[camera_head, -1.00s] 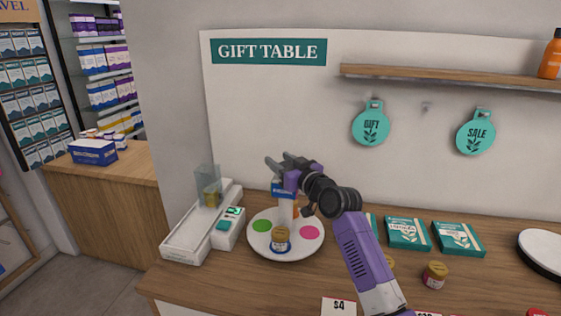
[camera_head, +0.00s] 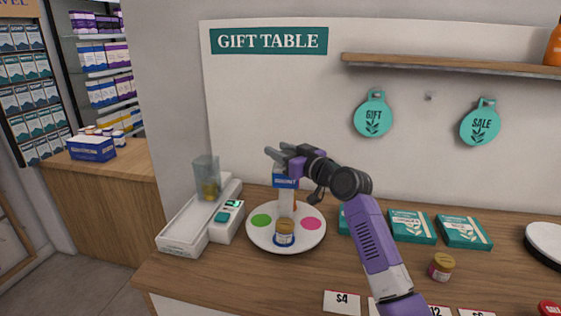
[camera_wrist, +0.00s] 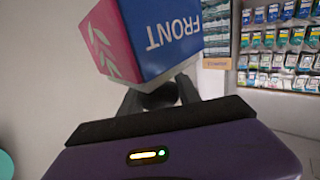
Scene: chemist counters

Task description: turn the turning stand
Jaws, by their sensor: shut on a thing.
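The turning stand (camera_head: 258,240) is a round white plate on the wooden counter, with a green dot, a pink dot and a small gold-lidded jar (camera_head: 285,231) at its front. A white post rises from its middle to a blue block (camera_head: 285,181). In the wrist view the block (camera_wrist: 165,30) shows a blue face marked FRONT, upside down, and a pink face with a white leaf. My gripper (camera_head: 279,154) is at the top of the stand, just above the block, fingers pointing left. It is shut on the stand's top; the exact contact is partly hidden by the block and fingers.
A white tray (camera_head: 190,230) with a clear cup (camera_head: 207,175) stands close left of the stand. Teal boxes (camera_head: 412,226), a jar (camera_head: 441,266) and price cards (camera_head: 342,301) lie to the right. The wall with hanging GIFT and SALE tags is behind.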

